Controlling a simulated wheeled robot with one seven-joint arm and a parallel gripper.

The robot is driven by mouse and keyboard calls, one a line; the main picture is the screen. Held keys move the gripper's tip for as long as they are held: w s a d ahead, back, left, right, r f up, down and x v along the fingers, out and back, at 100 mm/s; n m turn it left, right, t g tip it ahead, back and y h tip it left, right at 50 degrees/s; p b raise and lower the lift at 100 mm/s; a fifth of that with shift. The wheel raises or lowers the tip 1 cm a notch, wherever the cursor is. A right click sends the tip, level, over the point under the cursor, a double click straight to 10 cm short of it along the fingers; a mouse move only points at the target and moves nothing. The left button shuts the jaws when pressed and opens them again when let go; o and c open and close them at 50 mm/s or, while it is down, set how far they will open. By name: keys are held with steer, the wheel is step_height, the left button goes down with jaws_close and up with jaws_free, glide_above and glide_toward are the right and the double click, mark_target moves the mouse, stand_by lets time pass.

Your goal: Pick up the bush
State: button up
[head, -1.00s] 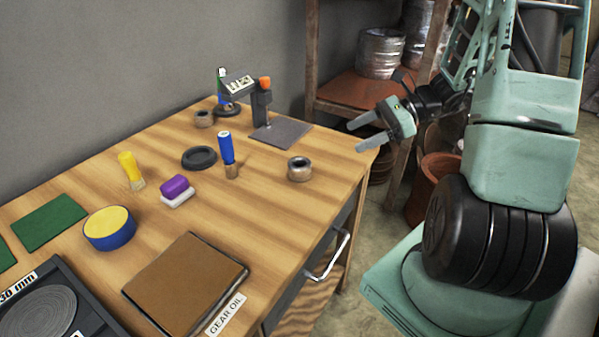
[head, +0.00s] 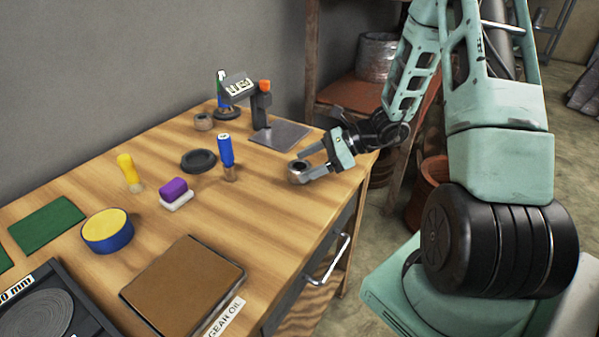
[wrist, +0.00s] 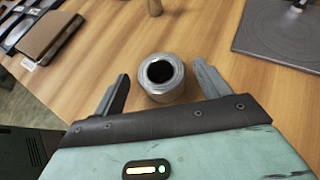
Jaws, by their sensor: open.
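The bush is a short grey metal ring with a dark round hole (head: 294,177), standing upright near the right edge of the wooden workbench. In the wrist view the bush (wrist: 160,93) shows from above, between my two fingers, with a gap on each side. My gripper (head: 300,166) is open, its fingers reaching in from the right, at the bush. The wrist view also shows my open gripper (wrist: 161,70). No finger visibly touches the bush.
A blue-handled tool (head: 226,150) stands left of the bush. A grey plate with a dark stand (head: 283,137) lies behind it. A black ring (head: 198,163), purple-and-white block (head: 174,189) and brown book-like pad (head: 185,285) are farther left. Bare bench (head: 265,220) surrounds the bush in front.

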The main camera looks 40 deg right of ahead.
steer(key=shift+x, duration=1.35)
steer(key=c, duration=1.4)
